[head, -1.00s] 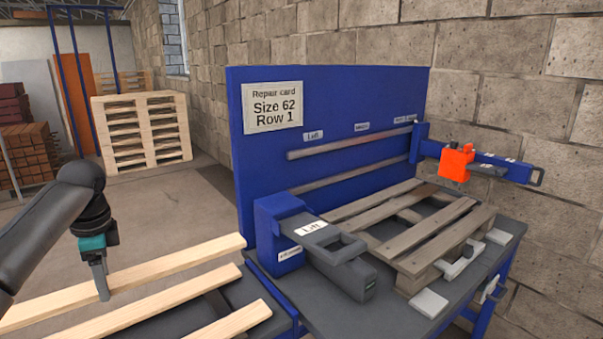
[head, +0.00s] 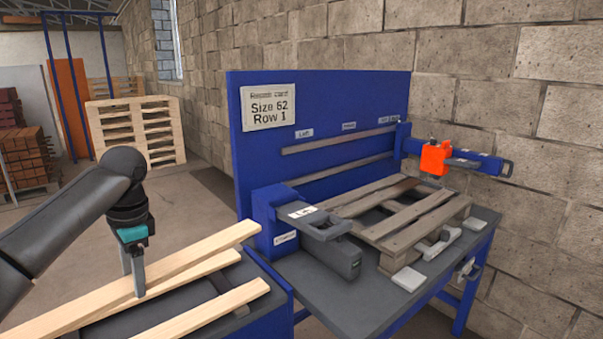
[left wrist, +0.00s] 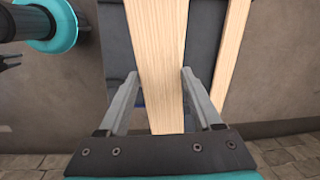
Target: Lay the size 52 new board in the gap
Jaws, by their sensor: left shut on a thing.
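My left gripper (head: 138,285) is shut on a pale new board (head: 205,246), gripped across its width. In the left wrist view the board (left wrist: 158,50) runs between the two fingers (left wrist: 159,75). In the head view it overlaps a second pale board (head: 215,265); a third (head: 210,310) lies nearer. No size mark is readable on them. The grey wooden pallet (head: 430,227) lies on the bench, with a gap between its deck boards (head: 375,217). My right gripper is not in view.
A blue back panel (head: 330,110) rises behind. Stacked pallets (head: 135,135) stand farther back.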

